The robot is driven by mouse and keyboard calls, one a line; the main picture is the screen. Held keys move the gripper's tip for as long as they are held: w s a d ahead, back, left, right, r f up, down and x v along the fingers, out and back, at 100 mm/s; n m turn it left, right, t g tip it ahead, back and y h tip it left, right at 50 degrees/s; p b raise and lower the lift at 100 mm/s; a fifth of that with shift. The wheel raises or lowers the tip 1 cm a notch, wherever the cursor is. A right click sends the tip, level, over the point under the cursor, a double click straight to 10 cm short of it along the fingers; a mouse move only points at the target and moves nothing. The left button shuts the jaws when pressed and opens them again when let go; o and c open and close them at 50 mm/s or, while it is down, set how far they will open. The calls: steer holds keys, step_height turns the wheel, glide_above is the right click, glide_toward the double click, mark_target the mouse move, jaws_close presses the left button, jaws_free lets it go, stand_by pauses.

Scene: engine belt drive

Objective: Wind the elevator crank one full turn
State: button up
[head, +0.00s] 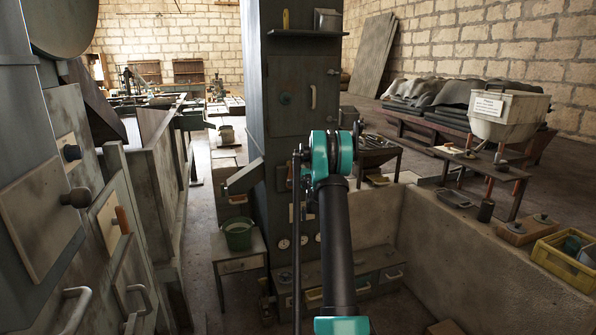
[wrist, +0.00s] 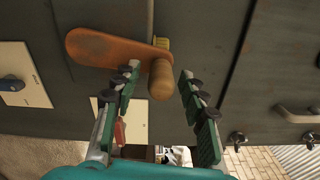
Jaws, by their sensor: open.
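The elevator crank (wrist: 112,49) shows at the top of the wrist view as a rust-brown arm on a dark metal panel. It reaches to the left from a rod and brass-coloured piece. Its wooden handle (wrist: 161,80) sticks out toward me. My gripper (wrist: 159,74) is open, with one green-padded finger on each side of the handle's end. A gap shows on the right side; whether the left finger touches cannot be told. In the head view my arm stands in front of the tall dark column (head: 296,60), and I cannot make out the crank or my gripper there.
In the wrist view, a plate with a blue knob (wrist: 12,84) is at left and a grey pull handle (wrist: 299,115) at right. In the head view, a green bucket (head: 238,234) stands left of the column, a low wall (head: 480,262) and yellow crate (head: 566,262) at right.

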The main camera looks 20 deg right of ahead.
steer(key=s, duration=1.2)
steer(key=shift+s, duration=0.1)
